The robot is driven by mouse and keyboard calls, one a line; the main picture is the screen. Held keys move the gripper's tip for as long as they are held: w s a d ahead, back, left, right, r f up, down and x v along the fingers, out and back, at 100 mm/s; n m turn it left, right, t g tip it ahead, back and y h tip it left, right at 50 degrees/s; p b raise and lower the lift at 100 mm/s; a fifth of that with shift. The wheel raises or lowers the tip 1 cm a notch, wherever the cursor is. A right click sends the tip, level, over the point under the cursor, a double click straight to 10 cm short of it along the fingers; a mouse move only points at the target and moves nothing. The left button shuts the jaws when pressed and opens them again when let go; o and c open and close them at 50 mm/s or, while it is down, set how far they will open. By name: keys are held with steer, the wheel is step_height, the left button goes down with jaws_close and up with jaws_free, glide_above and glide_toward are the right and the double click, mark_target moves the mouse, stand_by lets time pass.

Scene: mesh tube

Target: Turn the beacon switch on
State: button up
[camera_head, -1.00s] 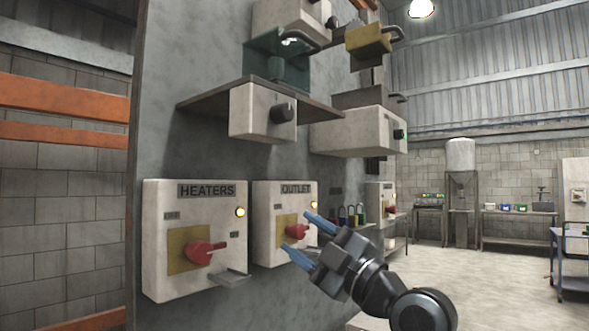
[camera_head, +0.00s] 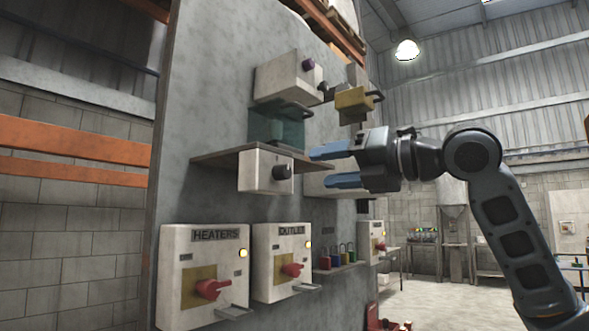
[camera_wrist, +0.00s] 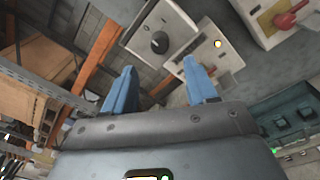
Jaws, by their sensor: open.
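No label reading "beacon" is legible, so I cannot tell which switch it is. My gripper (camera_head: 324,167) is open and empty, its blue fingers apart and pointing left beside the panel. A pale box with a black knob (camera_head: 282,172) is just left of the fingers, under a shelf; I see no contact. In the wrist view, a black knob (camera_wrist: 159,42) shows beyond and between the fingertips (camera_wrist: 160,72). Another pale box (camera_head: 325,185) is mostly hidden behind my gripper.
Below are the HEATERS box (camera_head: 203,265) and the OUTLET box (camera_head: 280,260), with red handles and lit lamps. Open floor lies to the right.

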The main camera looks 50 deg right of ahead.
mark_target(288, 173)
steer(key=w, duration=0.2)
steer(key=w+p, duration=0.1)
steer(key=w, duration=0.4)
steer(key=shift+w+a+p, duration=0.3)
steer(key=shift+a+p, duration=0.05)
steer(key=shift+p, duration=0.05)
steer(key=c, duration=1.1)
steer(key=shift+o, duration=0.2)
